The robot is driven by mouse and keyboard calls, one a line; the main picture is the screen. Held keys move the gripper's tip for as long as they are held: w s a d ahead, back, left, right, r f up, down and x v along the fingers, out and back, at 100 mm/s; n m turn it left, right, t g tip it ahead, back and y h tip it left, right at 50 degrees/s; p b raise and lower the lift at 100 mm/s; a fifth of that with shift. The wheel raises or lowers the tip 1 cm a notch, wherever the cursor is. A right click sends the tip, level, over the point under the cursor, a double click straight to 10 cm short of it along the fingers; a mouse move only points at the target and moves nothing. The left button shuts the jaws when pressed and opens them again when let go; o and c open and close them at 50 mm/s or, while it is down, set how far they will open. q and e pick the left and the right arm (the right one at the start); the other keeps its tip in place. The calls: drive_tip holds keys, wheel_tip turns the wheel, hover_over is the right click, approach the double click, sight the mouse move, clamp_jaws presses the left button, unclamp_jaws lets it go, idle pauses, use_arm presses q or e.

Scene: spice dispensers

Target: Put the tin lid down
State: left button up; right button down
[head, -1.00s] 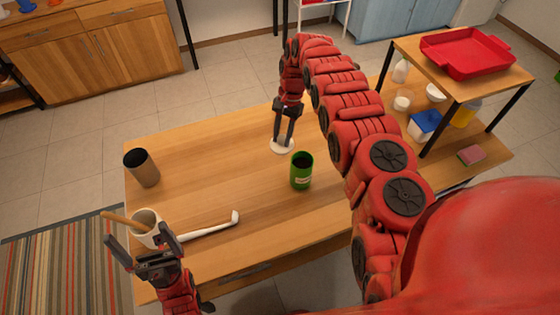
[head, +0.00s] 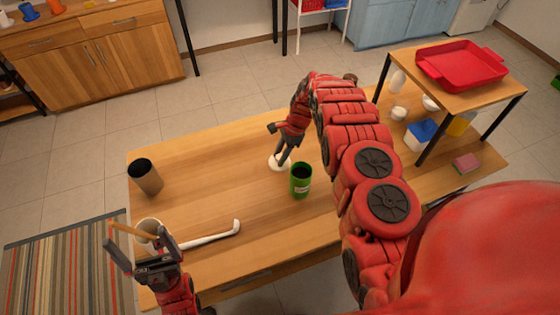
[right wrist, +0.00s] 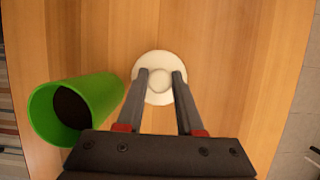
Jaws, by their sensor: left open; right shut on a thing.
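The white round tin lid (head: 273,164) is at the middle of the table, behind and left of the open green tin (head: 301,184). My right gripper (head: 282,158) is shut on the lid's raised centre; in the right wrist view the lid (right wrist: 158,98) shows between the fingertips. The lid looks flat and at or very near the tabletop; I cannot tell whether it touches. The green tin (right wrist: 100,100) stands upright beside the right gripper, its dark inside showing. My left gripper (head: 138,240) is open and empty at the front left, in front of a white mug.
The white mug (head: 148,228) holds a wooden stick. A white long-handled tool (head: 208,239) lies beside it. A dark open cylinder (head: 146,178) stands at the left. A raised shelf with a red tray (head: 462,64) is at the right. The table's middle left is clear.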

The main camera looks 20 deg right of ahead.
drive_tip(key=shift+f, duration=2.1)
drive_tip(key=shift+f+b, duration=0.5)
drive_tip(key=shift+b, duration=0.15)
drive_tip(key=c, duration=0.5)
unclamp_jaws()
drive_tip(key=shift+r, duration=0.1)
drive_tip(key=shift+c, duration=0.2)
drive_tip(key=shift+r, duration=0.1)
